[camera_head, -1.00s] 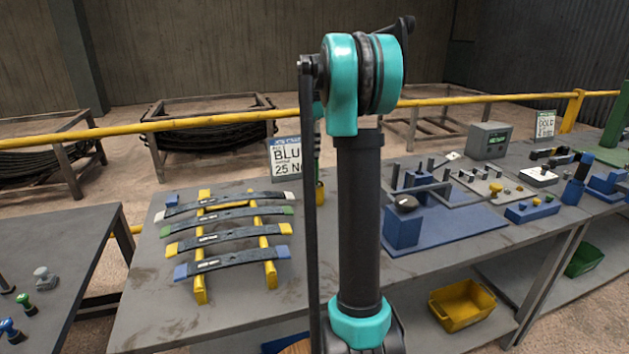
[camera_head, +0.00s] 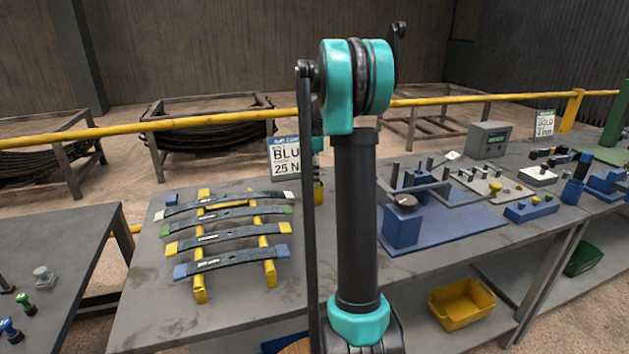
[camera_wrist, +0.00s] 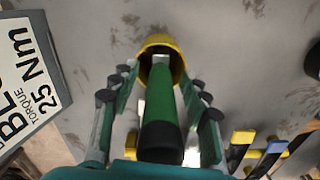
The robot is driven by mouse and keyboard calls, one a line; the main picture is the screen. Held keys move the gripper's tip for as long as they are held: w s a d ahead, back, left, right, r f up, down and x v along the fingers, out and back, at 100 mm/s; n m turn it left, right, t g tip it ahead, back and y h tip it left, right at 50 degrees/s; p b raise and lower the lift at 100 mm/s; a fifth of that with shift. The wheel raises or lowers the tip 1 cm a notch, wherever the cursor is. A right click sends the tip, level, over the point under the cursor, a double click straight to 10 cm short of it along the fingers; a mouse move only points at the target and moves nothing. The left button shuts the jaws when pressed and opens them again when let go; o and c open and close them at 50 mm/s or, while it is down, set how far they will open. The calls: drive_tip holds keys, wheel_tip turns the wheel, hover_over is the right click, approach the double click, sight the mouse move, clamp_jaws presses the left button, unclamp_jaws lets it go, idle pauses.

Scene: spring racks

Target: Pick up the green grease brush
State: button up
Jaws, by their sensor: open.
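The green grease brush (camera_wrist: 162,112) stands in a yellow cup (camera_wrist: 177,50) in the wrist view, its black handle end toward the camera. My gripper (camera_wrist: 160,80) is open, with one finger on each side of the green handle. I cannot tell whether either finger touches it. In the head view my arm hides most of this spot. The yellow cup also shows there as a sliver (camera_head: 319,194) behind the arm, and the brush is hidden.
A sign reading BLU and 25 Nm (camera_head: 286,158) stands close left of the cup. Leaf springs (camera_head: 232,258) with coloured ends lie on a yellow rack at left. Blue fixtures (camera_head: 403,222) stand to the right.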

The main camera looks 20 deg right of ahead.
clamp_jaws()
drive_tip(key=shift+r, duration=0.15)
idle(0.4)
wheel_tip(320, 180, up, 20)
idle(0.6)
